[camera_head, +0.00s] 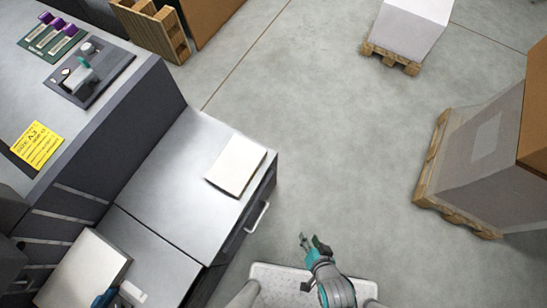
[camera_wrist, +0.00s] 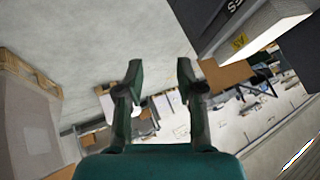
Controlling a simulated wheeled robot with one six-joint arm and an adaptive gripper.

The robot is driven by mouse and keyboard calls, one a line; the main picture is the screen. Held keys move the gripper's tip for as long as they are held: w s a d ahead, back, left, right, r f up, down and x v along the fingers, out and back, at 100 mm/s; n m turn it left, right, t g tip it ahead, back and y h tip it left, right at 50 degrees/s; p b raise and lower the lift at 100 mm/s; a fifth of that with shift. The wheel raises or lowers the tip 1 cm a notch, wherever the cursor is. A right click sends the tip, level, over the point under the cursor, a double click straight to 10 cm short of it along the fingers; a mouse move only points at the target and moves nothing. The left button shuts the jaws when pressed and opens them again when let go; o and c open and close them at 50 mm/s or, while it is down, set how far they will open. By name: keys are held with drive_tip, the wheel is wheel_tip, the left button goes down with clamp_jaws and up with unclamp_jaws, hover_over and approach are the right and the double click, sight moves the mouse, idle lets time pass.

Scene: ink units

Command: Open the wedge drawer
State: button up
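A dark drawer front (camera_head: 236,245) is on the right side of the grey press cabinet in the head view. Its pale bar handle (camera_head: 257,217) sticks out toward the floor aisle. The drawer looks closed; I cannot read any label that names it as the wedge drawer. My gripper (camera_head: 312,242) is to the right of the handle, apart from it, over the floor. In the wrist view my gripper (camera_wrist: 160,72) has its two fingers spread with nothing between them. The handle is not clearly seen in the wrist view.
A paper stack (camera_head: 236,166) lies on the cabinet top, and another stack (camera_head: 84,272) lies further left. A yellow note (camera_head: 36,145) is on the upper unit. A wrapped pallet load (camera_head: 478,150) stands at right and a white one (camera_head: 409,28) behind. The floor between is clear.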

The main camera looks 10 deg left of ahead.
drive_tip(key=w+a+f+g, duration=0.3)
drive_tip(key=w+a+f, duration=0.2)
drive_tip(key=a+f, duration=0.2)
drive_tip(key=m+g+h, duration=0.1)
drive_tip(key=m+g, duration=0.1)
drive_tip(key=g, duration=0.2)
approach(260, 217)
drive_tip(key=f, duration=0.2)
drive_tip(key=a+f, duration=0.1)
drive_tip(key=f, duration=0.5)
drive_tip(key=shift+w+a, duration=0.1)
drive_tip(key=shift+a, duration=0.1)
clamp_jaws()
